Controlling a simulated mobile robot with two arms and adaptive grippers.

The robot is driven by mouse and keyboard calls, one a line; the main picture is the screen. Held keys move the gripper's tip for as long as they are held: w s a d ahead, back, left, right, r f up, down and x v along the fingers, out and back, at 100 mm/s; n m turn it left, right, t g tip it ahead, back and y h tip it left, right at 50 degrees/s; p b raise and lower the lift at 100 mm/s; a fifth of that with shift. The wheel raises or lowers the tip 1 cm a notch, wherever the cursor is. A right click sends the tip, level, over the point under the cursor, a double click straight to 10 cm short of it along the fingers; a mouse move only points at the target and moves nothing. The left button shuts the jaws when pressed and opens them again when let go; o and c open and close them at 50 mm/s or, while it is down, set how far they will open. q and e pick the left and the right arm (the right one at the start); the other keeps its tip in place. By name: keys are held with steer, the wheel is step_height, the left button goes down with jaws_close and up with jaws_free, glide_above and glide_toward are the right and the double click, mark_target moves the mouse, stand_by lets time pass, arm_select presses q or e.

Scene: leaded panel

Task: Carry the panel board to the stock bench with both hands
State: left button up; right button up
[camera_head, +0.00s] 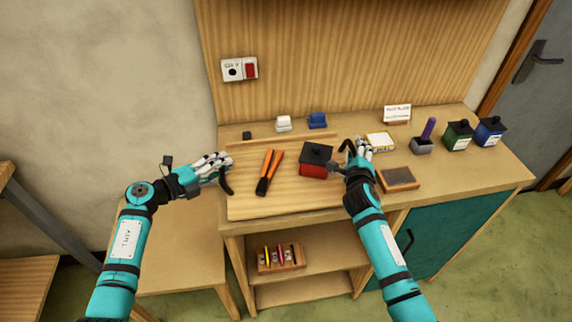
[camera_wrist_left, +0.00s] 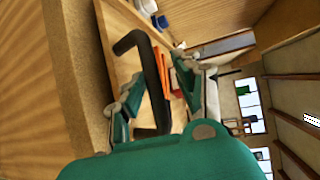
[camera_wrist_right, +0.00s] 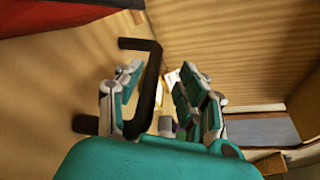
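The panel board (camera_head: 300,197) is a flat pale wooden board lying on the workbench, with a black handle at each end. My left gripper (camera_head: 218,166) is at the left handle (camera_head: 227,184). In the left wrist view that handle (camera_wrist_left: 152,75) stands between the spread fingers (camera_wrist_left: 158,98), with gaps beside it. My right gripper (camera_head: 357,149) is at the right handle (camera_head: 346,147). In the right wrist view its handle (camera_wrist_right: 149,90) runs between the open fingers (camera_wrist_right: 160,98). I cannot tell which bench is the stock bench.
Orange-handled pliers (camera_head: 269,172) and a red box with a black top (camera_head: 316,160) are on or over the board. A lower wooden bench (camera_head: 183,245) adjoins at left.

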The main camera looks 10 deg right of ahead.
arm_select(q)
steer(key=shift+d, duration=0.1)
arm_select(e)
steer(key=shift+a, duration=0.1)
steer(key=shift+f, duration=0.1)
arm_select(q)
steer(key=shift+s+a, duration=0.25)
steer(key=shift+a, duration=0.2)
arm_select(e)
steer(key=shift+w, duration=0.1)
steer(key=shift+a, duration=0.1)
steer(key=v, duration=1.2)
arm_select(q)
steer(key=v, duration=1.1)
steer(key=shift+r, duration=0.15)
